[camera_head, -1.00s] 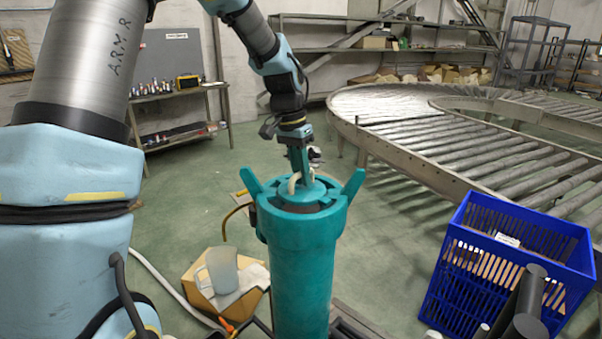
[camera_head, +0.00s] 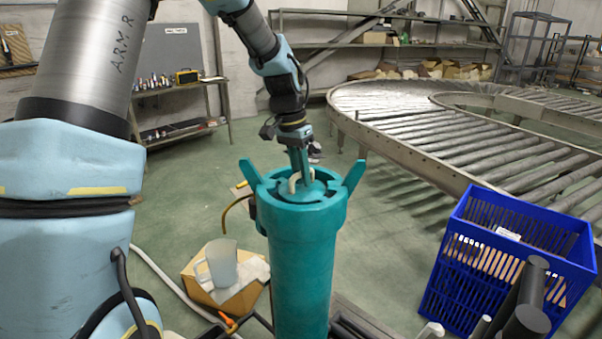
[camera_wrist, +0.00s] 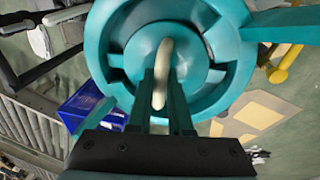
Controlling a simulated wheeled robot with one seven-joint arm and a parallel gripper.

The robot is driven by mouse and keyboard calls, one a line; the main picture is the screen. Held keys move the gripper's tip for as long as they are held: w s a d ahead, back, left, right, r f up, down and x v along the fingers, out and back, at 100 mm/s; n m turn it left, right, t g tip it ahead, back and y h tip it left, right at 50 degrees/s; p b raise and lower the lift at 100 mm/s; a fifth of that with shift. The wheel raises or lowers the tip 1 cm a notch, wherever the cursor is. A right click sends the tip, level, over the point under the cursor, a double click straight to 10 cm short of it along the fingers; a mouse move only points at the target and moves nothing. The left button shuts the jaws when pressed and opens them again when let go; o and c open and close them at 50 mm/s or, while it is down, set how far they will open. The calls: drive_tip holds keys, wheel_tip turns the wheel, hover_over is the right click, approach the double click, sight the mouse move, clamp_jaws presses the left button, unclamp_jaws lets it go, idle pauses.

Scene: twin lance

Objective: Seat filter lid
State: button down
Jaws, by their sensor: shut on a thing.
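The filter housing (camera_head: 300,265) is an upright teal cylinder in the middle of the head view, with two arms sticking up and out from its rim. The round teal lid (camera_head: 316,190) lies inside the housing mouth, low within the rim. Its cream loop handle (camera_head: 294,184) stands up in the middle. My gripper (camera_head: 302,172) points down from above and is shut on the handle. The wrist view shows the fingers (camera_wrist: 161,100) on the handle (camera_wrist: 162,65), with the rim (camera_wrist: 103,65) around the lid. Whether the lid touches its seat is hidden.
A blue crate (camera_head: 460,290) holding dark cylinders stands at right. A clear jug (camera_head: 220,264) sits on a cardboard box (camera_head: 228,300) at lower left. A roller conveyor (camera_head: 450,150) curves behind at right. Green floor is open behind the housing.

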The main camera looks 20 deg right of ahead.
drive_tip(key=shift+f, duration=0.4)
drive_tip(key=c, duration=0.8)
unclamp_jaws()
drive_tip(key=shift+o, duration=0.2)
wheel_tip(320, 180, up, 11)
drive_tip(key=w+a+b, duration=0.1)
drive_tip(key=b, duration=0.1)
drive_tip(key=shift+a+f, duration=0.15)
drive_tip(key=shift+a, duration=0.15)
